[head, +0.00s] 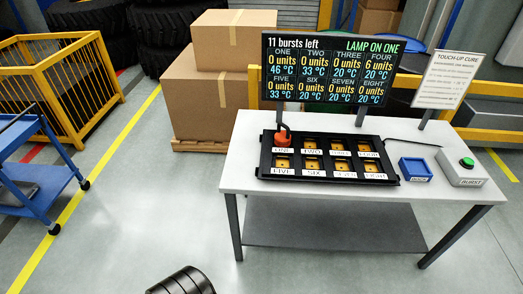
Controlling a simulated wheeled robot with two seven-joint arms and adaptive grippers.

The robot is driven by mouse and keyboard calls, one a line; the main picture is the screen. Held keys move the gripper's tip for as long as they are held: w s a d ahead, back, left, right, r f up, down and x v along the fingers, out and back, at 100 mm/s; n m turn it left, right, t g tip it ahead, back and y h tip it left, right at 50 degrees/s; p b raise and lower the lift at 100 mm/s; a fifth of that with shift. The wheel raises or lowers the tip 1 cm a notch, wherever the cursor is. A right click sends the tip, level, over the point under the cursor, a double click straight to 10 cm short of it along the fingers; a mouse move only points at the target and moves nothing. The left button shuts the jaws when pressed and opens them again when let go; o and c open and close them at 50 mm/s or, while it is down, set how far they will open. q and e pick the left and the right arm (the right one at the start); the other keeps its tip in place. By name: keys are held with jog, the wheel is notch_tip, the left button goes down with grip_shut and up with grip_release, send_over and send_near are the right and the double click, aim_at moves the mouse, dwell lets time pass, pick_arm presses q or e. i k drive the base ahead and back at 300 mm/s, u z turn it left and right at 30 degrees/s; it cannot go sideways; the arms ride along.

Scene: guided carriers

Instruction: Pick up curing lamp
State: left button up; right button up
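The curing lamp (283,139) is a small orange-red head with a dark cable or stem at its top. It stands over the compartment marked ONE in the back left corner of a black tray (327,184). The tray has two rows of labelled compartments with yellow-orange pieces in them; the lamp hides what is in ONE. The tray lies on a white-topped table (237,170).
A screen (344,72) reading "LAMP ON ONE" and "11 bursts left" stands behind the tray. A blue dock (415,169), a grey box with a green BURST button (467,162) and an instruction sign (447,80) are at right. A blue cart (40,185) stands left. The floor before the table is mostly clear.

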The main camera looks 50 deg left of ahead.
aim_at(282, 138)
jog(key=k, duration=0.1)
jog(key=u, duration=1.25)
